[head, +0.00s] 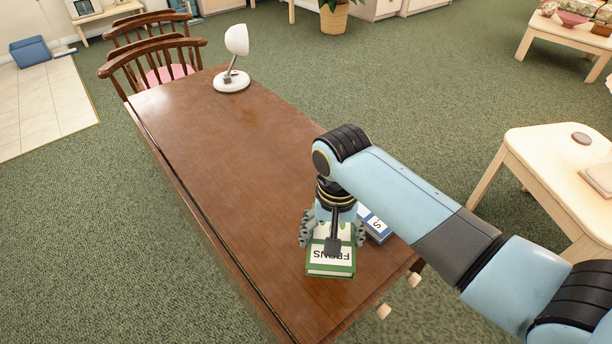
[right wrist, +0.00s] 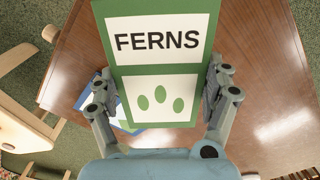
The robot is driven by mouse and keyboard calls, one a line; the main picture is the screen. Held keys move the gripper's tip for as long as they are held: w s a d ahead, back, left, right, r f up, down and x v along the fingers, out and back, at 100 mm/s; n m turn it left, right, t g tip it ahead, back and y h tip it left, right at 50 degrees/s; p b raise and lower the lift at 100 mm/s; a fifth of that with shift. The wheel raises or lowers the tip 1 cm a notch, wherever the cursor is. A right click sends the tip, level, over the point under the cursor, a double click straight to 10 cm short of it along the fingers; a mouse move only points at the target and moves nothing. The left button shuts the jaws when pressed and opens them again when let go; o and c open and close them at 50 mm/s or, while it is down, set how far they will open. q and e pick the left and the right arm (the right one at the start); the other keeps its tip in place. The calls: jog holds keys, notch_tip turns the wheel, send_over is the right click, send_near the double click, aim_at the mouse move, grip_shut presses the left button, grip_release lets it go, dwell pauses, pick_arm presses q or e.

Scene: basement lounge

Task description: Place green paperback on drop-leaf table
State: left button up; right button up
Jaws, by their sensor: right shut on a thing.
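The green paperback (head: 331,267), with a white title panel reading FERNS, is at the near end of the brown wooden drop-leaf table (head: 215,150). My right gripper (head: 332,230) is above the table and shut on the book. In the right wrist view the green paperback (right wrist: 158,75) sits between the two fingers of the right gripper (right wrist: 160,95), one at each side edge. I cannot tell whether the book touches the tabletop. My left gripper is not in view.
A blue book (head: 375,224) lies on the table beside the green one, partly hidden by my arm. A white lamp (head: 233,75) stands at the far end. Wooden chairs (head: 155,55) stand at the far left. The table's middle is clear. A pale side table (head: 545,150) is at right.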

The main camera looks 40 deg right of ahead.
aim_at(313, 235)
jog(key=shift+w+a+f, duration=0.5)
jog(key=shift+a, duration=0.15)
jog(key=shift+w+a+f, duration=0.45)
jog(key=shift+a, duration=0.15)
jog(key=shift+w+a+f, duration=0.15)
jog(key=shift+a+f, duration=0.1)
jog(key=shift+f, duration=0.25)
notch_tip(313, 235, down, 3)
jog(key=shift+r+b, duration=0.15)
jog(key=shift+b, duration=0.2)
jog(key=shift+f, duration=0.3)
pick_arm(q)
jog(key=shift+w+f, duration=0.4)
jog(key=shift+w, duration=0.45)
pick_arm(e)
jog(key=shift+f, duration=0.15)
jog(key=o, duration=1.2)
jog(key=shift+c, duration=0.2)
